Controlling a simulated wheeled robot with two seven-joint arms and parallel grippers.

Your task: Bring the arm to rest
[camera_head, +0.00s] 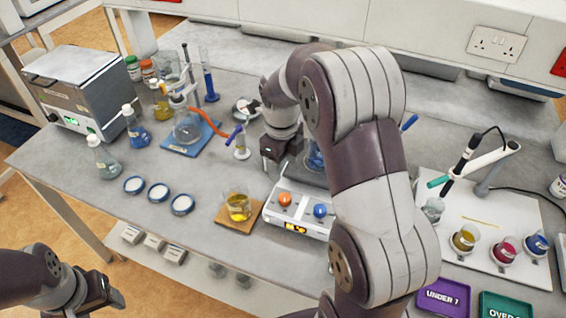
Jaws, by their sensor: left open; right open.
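My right arm reaches up and over the bench through the middle of the head view. Its gripper (272,165) points down over the bench, just behind the white hotplate stirrer (297,212) with orange and blue knobs. The gripper is open, and no object shows between its fingers. My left gripper (112,298) is low at the left, in front of the bench's front edge and apart from everything on it. It is open and empty. My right arm hides part of the bench behind it and part of the stirrer's right side.
A beaker of yellow liquid (238,207) stands on a brown pad left of the stirrer. Flasks, bottles and a grey instrument (80,88) fill the left. At right are a white board (520,270) with small coloured cups, a pH probe stand and purple (443,298) and green trays.

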